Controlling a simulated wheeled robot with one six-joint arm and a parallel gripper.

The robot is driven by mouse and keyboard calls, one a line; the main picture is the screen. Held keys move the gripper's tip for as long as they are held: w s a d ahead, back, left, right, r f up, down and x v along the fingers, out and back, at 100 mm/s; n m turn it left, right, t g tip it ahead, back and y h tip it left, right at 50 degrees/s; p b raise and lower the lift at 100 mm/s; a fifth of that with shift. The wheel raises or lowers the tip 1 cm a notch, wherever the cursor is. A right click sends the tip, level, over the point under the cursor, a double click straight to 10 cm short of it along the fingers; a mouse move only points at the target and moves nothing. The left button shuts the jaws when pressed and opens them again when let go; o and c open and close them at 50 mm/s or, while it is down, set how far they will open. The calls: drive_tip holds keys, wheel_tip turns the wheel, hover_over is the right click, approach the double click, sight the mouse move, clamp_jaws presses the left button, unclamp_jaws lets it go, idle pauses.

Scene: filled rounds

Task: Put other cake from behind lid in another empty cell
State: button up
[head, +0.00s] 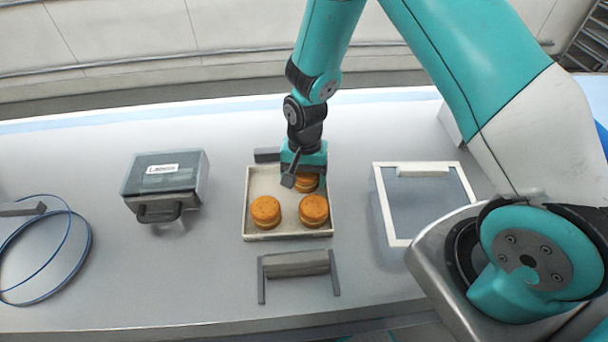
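A shallow pale tray (247,216) stands in the middle of the table. It holds a front-left orange-brown cake (265,211) and a front-right cake (314,210). A third cake (309,183) sits at the back right, partly hidden by my gripper (293,178). The back-left part of the tray looks empty. My gripper points down over the tray's back edge, close to the third cake; its fingers are hidden or too small to judge, and I cannot tell whether it touches the cake. A white-framed clear lid or panel (389,208) with a pale handle is to the right.
A grey box with a dark clear top, a label and a front handle (163,187) stands to the left. A grey bracket (297,264) stands in front of the tray. Blue cable loops (88,236) lie at far left. Bare table separates them.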

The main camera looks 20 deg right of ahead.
drive_tip(key=r+b, duration=0.1)
drive_tip(key=r, duration=0.3)
drive_tip(key=r+b, duration=0.1)
drive_tip(key=r, duration=0.3)
drive_tip(key=w+r+b, duration=0.1)
drive_tip(key=r, duration=0.2)
drive_tip(key=shift+w+d+r+b, duration=0.1)
drive_tip(key=shift+d+r+b, duration=0.2)
drive_tip(key=shift+d+r, duration=0.1)
drive_tip(key=s+a+r+n+y, duration=0.1)
drive_tip(key=s+a+r+n, duration=0.1)
drive_tip(key=s+r+n, duration=0.4)
drive_tip(key=s+a+r+n+t+y, duration=0.1)
drive_tip(key=s+a+r+n+y, duration=0.1)
drive_tip(key=s+r+n, duration=0.5)
drive_tip(key=s+a+r, duration=0.1)
drive_tip(key=s, duration=0.5)
drive_tip(key=shift+s+a+r+y, duration=0.2)
drive_tip(key=shift+s+r+y, duration=0.1)
drive_tip(key=shift+s, duration=0.1)
